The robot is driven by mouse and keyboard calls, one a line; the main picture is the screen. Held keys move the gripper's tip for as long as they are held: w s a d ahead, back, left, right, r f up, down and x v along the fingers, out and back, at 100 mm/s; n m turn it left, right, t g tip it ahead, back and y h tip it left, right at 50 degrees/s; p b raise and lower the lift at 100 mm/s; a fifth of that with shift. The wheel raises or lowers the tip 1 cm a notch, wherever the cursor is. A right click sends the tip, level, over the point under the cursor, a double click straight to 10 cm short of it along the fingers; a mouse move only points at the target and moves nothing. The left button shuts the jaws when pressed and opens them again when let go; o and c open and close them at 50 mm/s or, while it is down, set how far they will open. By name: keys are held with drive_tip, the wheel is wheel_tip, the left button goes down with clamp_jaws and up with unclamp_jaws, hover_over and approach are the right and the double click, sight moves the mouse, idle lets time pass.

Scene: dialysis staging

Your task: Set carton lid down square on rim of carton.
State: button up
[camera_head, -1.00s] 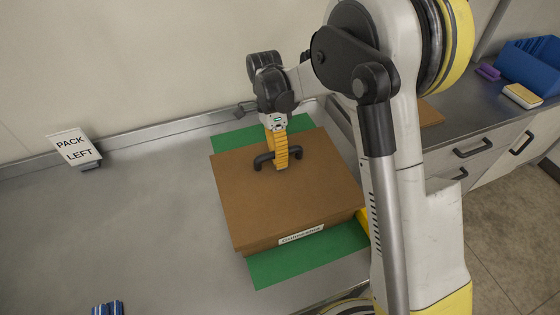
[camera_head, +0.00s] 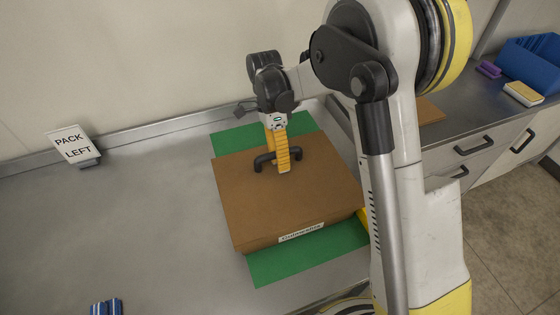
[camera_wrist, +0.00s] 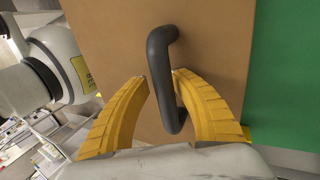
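The brown carton lid (camera_head: 250,195) lies flat over the carton, with its edges roughly in line with the carton's sides. The carton shows only as a narrow front side with a white label (camera_head: 301,232). The rim is hidden under the lid. A black bar handle (camera_head: 265,160) stands on top of the lid; it also shows in the wrist view (camera_wrist: 162,80). My gripper (camera_head: 283,168) is at the handle. In the wrist view its yellow fingers (camera_wrist: 160,75) are spread on either side of the handle, with gaps showing, and not clamped on it.
The carton stands on a green mat (camera_head: 310,255) on a grey metal bench (camera_head: 120,220). A "PACK LEFT" sign (camera_head: 74,146) stands at the back left. Blue items (camera_head: 106,307) lie at the front left edge. A blue bin (camera_head: 532,65) is at far right. The bench's left side is mostly clear.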

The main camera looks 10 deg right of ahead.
drive_tip(key=v, duration=1.2)
drive_tip(key=shift+s+r, duration=0.1)
drive_tip(key=s+d+r+n+t, duration=0.1)
drive_tip(key=s+d+n+t, duration=0.4)
drive_tip(key=s+n, duration=0.3)
drive_tip(key=s+d+r+n+t+y, duration=0.1)
drive_tip(key=s+d+r+n+t, duration=0.1)
drive_tip(key=s+d+n+t, duration=0.4)
drive_tip(key=shift+s+d+n+t, duration=0.2)
drive_tip(key=shift+s+n+t, duration=0.55)
drive_tip(key=shift+s, duration=2.1)
